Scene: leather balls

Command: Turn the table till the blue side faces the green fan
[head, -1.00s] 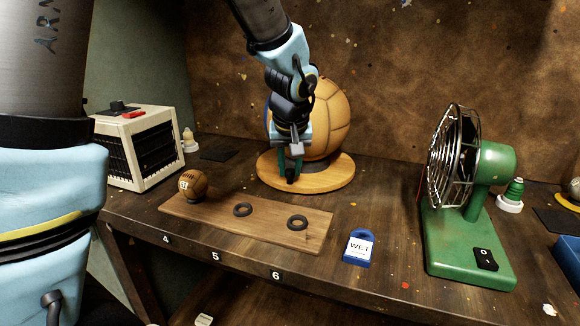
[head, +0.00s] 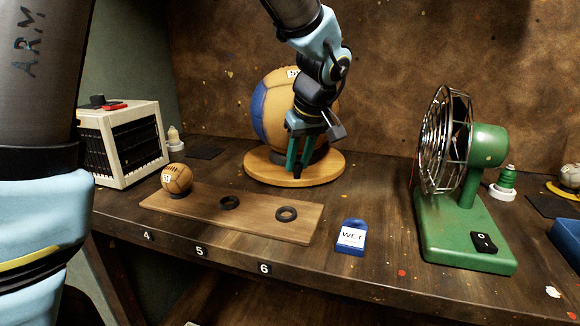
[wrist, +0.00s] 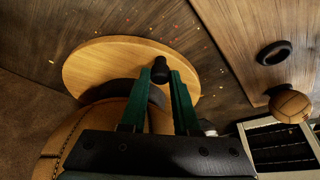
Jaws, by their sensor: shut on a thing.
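The round wooden turntable (head: 262,172) carries a large tan leather ball (head: 262,85), with a dark ring under it. The ball's blue side (head: 257,110) shows on its left, facing away from the green fan (head: 465,215), which stands on the right. My gripper (head: 297,168) is at the table's front edge, its green fingers pointing down. In the wrist view my gripper (wrist: 160,82) is shut on a black peg (wrist: 160,68) standing near the rim of the turntable (wrist: 95,62). My gripper hides part of the ball's right side.
A wooden rack (head: 250,224) with a small brown ball (head: 177,179) and two dark rings lies in front.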

